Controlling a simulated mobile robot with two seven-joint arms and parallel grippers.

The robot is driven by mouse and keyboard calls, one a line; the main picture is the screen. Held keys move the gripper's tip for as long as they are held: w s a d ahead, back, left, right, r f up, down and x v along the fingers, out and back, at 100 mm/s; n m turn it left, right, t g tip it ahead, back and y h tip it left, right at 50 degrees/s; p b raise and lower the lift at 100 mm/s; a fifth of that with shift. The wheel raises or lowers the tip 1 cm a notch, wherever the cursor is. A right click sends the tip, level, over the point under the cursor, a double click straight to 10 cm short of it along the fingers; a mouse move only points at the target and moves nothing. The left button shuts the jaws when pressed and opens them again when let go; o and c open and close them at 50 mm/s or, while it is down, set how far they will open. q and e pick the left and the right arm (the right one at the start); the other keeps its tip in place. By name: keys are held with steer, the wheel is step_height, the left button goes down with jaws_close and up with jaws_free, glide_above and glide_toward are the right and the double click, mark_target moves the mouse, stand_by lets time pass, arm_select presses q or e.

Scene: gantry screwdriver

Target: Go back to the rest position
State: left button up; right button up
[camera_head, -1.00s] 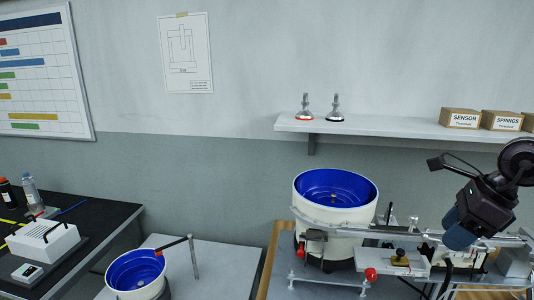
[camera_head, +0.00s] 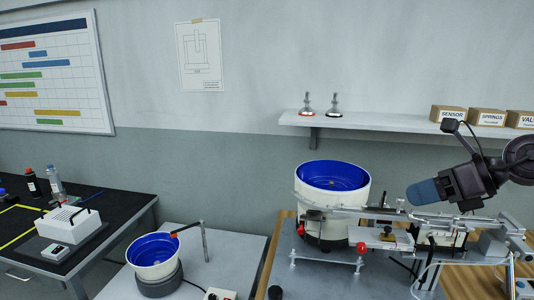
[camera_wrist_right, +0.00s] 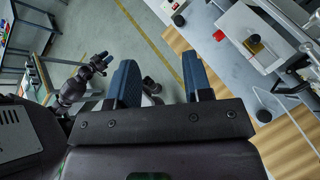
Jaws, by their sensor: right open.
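My right gripper (camera_head: 424,193) is at the right of the head view, above the rail assembly beside the large bowl feeder. It points left with its blue fingers. In the right wrist view its two blue fingers (camera_wrist_right: 160,85) stand apart with nothing between them, so it is open and empty. No left arm shows in the head view. In the right wrist view a small dark arm (camera_wrist_right: 75,88), seemingly my left one, shows at the left; its jaws are too small to read.
A large blue-lined bowl feeder (camera_head: 332,205) and a rail assembly (camera_head: 430,218) stand below the right gripper. A small bowl feeder (camera_head: 153,257) is left of them. A wall shelf (camera_head: 390,123) holds boxes (camera_head: 486,117) behind. A black table (camera_head: 110,210) stands at left.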

steer(key=w+a+f+m+t+y, duration=0.35)
steer(key=w+a+m+t, duration=0.2)
steer(key=m, duration=0.65)
steer(key=s+d+f+m+t+h, duration=0.2)
steer(key=f+m+h, duration=0.2)
steer(key=f+m, duration=0.5)
steer(key=s+d+f+m+t+h, duration=0.1)
steer(key=f+m+t+h, duration=0.2)
steer(key=f+m, duration=0.55)
steer(key=s+f+m+g+h, duration=0.5)
steer(key=s+f+m, duration=0.7)
steer(key=s+f, duration=1.3)
steer(key=shift+d+m+h, duration=0.2)
steer(key=shift+m+h, duration=0.15)
steer(key=shift+h, duration=0.3)
steer(key=shift+f+g, duration=0.1)
steer(key=shift+g, duration=0.15)
